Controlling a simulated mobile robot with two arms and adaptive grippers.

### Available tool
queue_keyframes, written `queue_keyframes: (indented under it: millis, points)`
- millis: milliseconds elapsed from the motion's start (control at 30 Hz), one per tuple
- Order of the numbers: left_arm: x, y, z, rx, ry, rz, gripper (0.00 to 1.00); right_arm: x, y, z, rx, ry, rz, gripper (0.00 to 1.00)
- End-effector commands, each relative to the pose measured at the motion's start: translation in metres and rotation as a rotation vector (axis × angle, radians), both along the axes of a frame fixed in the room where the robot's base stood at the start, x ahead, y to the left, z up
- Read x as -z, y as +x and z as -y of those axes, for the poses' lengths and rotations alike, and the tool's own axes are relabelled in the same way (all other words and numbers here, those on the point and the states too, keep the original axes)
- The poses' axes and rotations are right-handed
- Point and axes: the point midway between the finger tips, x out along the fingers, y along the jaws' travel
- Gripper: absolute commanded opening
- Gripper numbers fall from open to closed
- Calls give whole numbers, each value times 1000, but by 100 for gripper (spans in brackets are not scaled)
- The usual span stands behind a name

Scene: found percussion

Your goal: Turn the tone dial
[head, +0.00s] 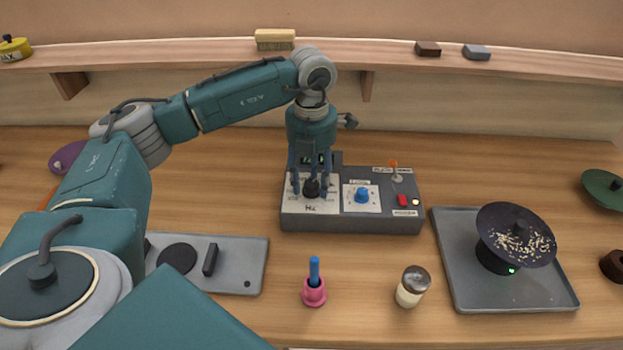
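A grey control box (350,222) stands on the table, in the middle of the head view. A black dial (311,189) sits on its white left panel, above a "Hz" mark. A blue knob (362,195) sits on a second white panel to the right. My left gripper (311,182) points down over the black dial. Its dark blue fingers stand spread around the dial, with gaps visible at the left and right. Whether the rear finger touches the dial cannot be told. A small green-lit display shows partly behind the gripper. My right gripper is not in view.
The box also has an orange-tipped lever (394,167) and a red switch (403,200). A grey tray (464,289) with a black grain-strewn dish (516,236) stands right. A pink holder (314,292) and a glass shaker (412,286) stand in front. A shelf (390,55) runs behind.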

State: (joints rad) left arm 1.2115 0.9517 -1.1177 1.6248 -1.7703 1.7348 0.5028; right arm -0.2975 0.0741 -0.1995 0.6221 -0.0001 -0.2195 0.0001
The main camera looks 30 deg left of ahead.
Motion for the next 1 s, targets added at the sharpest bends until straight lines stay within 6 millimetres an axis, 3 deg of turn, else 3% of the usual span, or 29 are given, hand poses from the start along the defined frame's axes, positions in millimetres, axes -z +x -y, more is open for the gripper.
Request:
queue_keyframes:
  millis: [33,167,200,567,1000]
  points:
    - [0,0,0,0,0,0,30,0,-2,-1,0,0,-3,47]
    - [0,0,0,0,0,0,4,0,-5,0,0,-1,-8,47]
    - [0,0,0,0,0,0,3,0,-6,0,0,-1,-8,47]
    - [1,0,0,71,0,1,2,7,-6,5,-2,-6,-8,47]
    - [0,1,0,361,0,4,2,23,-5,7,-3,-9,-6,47]
